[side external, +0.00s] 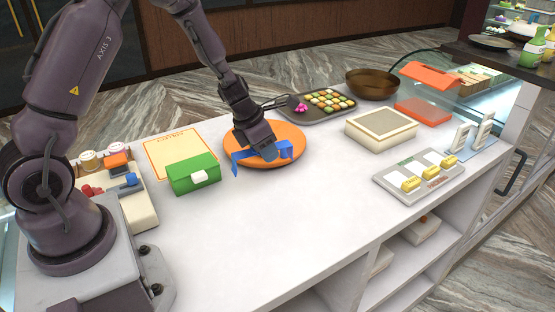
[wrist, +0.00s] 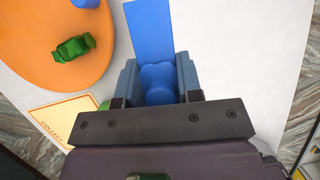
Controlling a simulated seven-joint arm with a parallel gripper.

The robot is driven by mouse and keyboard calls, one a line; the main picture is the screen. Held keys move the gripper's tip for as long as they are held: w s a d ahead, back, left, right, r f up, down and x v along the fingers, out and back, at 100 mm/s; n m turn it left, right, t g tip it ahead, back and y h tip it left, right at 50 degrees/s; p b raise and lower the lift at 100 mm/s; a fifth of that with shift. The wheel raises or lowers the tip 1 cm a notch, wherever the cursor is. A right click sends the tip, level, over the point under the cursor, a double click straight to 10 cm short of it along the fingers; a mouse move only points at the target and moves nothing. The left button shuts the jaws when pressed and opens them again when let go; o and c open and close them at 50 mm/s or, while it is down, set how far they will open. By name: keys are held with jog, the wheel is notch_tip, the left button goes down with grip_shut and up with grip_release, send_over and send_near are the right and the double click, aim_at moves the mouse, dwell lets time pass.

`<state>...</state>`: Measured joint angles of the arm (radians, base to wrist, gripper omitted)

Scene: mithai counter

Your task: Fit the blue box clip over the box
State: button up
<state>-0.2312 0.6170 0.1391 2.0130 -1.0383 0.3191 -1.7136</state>
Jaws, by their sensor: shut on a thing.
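My gripper (side external: 264,153) is over the orange round plate in the side view. It is shut on the blue box clip (side external: 286,150), whose blue parts stick out on both sides of the fingers. In the wrist view, the clip (wrist: 150,30) shows as a long flat blue strip with a rounded lump between the fingers (wrist: 158,88). Whether the clip touches the plate is unclear. A green box (side external: 193,177) with a white front catch stands left of my gripper, apart from the clip. A cream box (side external: 381,128) with a grey top stands farther right.
The orange plate (side external: 296,133) also carries a small green piece (wrist: 73,48) and a blue piece (wrist: 85,3). Behind are a sweets tray (side external: 345,116) and a brown bowl (side external: 372,84). A tray with yellow pieces (side external: 405,192) is at right. The front counter is clear.

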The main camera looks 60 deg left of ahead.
jog(key=s+d+r, duration=0.2)
jog(key=s+r, duration=0.1)
jog(key=s, duration=0.5)
jog(key=n, duration=0.2)
send_over(199, 163)
jog(key=s, duration=0.1)
jog(key=shift+y, duration=0.4)
jog(key=shift+a+f, duration=0.1)
jog(key=shift+f, duration=2.9)
jog(key=shift+f, duration=0.25)
jog(key=shift+f, duration=0.15)
jog(key=shift+f, duration=0.85)
